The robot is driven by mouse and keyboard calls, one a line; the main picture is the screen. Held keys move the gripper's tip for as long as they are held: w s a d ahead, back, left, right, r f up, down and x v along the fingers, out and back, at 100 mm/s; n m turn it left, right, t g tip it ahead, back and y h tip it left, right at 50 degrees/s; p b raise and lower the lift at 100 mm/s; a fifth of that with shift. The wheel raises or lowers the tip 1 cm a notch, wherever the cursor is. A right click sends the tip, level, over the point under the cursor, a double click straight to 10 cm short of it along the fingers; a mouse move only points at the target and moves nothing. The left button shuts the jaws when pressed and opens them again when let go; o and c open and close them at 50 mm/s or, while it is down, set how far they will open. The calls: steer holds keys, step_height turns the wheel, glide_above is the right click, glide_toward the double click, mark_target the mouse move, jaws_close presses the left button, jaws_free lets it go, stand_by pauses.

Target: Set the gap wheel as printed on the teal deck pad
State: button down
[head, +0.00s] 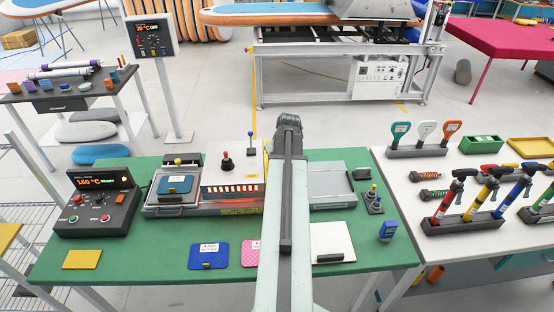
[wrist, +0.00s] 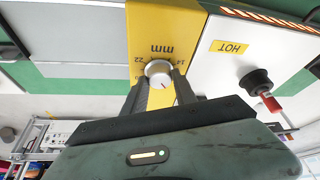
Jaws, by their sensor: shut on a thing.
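The gap wheel is a pale round knob (wrist: 158,69) on a yellow panel (wrist: 155,28) in the wrist view. The panel print reads "mm" upside down, with 22 at the wheel's left and 14 at its right. A small dark mark shows low on the wheel's face. My gripper (wrist: 157,86) is shut on the wheel, one finger on each side. In the head view my arm hides the wheel, and my gripper (head: 288,122) shows only from behind. The teal deck pad (head: 174,184) lies on the tray at the left; its small white label is unreadable.
A white housing (wrist: 240,62) marked HOT, with a black-and-red lever (wrist: 260,86), stands beside the panel. The control box (head: 97,198) is at the table's left. Blue (head: 208,255) and pink (head: 251,251) pads lie in front on the green table (head: 140,245).

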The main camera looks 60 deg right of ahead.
steer(key=n+y, duration=0.1)
steer(key=n, duration=0.3)
steer(key=shift+d+n+t+y, duration=0.1)
steer(key=shift+n+t+y, duration=0.2)
steer(key=shift+y, duration=0.1)
stand_by(0.4)
steer(key=c, duration=1)
jaws_free()
steer(key=shift+f, duration=0.1)
steer(key=shift+s+r+p, duration=0.15)
steer(key=shift+r+p, duration=0.25)
steer(key=shift+r, duration=0.05)
steer(key=p+v, duration=0.6)
steer(key=v, duration=0.1)
